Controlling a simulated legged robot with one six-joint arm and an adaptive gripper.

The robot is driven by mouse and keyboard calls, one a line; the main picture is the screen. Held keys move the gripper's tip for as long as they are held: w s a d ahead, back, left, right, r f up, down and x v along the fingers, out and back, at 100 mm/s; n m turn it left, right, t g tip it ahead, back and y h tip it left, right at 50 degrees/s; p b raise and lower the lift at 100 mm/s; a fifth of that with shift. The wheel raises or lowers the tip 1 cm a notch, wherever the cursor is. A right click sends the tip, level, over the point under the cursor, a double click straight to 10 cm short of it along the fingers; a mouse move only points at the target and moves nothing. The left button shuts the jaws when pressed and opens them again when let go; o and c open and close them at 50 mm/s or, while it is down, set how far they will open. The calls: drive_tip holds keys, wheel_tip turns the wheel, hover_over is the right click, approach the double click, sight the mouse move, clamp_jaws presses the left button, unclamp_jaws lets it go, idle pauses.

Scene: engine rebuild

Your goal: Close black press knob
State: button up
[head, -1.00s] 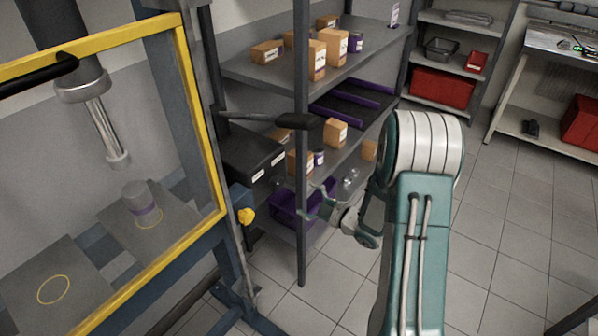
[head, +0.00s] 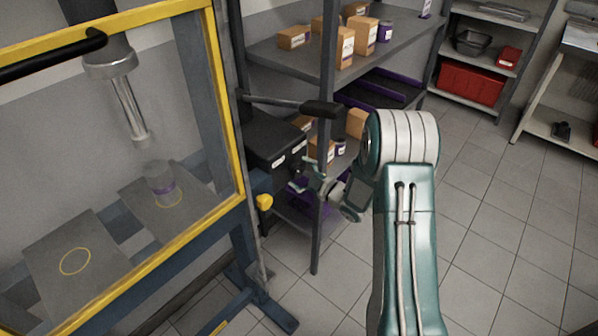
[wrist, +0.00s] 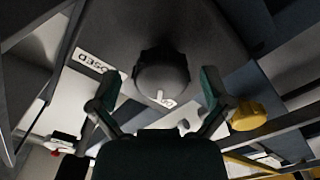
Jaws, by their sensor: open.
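The black press knob (wrist: 162,70) is round and dark and sits on the face of a black box. A white label reading "OSED" (wrist: 98,63) is beside it, and a small white mark shows on the knob. The same black box (head: 268,140) is on the press's right side in the head view. My gripper (wrist: 160,98) is open, with its two fingers on either side of the knob in the wrist view; contact cannot be told. In the head view my gripper (head: 300,178) is close to the box's front, and the knob is hard to make out.
A black lever handle (head: 320,108) juts out above the box. A yellow knob (head: 265,202) is below it on the press frame, and also shows in the wrist view (wrist: 246,115). The shelf post (head: 318,240) stands close to my gripper. Floor on the right is clear.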

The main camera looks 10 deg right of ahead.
drive_tip(key=shift+a, duration=0.3)
drive_tip(key=shift+c, duration=0.9)
drive_tip(key=c, duration=1)
drive_tip(key=shift+o, duration=0.2)
drive_tip(key=shift+d, duration=0.15)
drive_tip(key=shift+m, duration=1.4)
drive_tip(key=m, duration=0.4)
drive_tip(key=shift+f+m, duration=0.1)
drive_tip(key=shift+m, duration=0.2)
drive_tip(key=m, duration=0.6)
drive_tip(key=shift+m, duration=0.4)
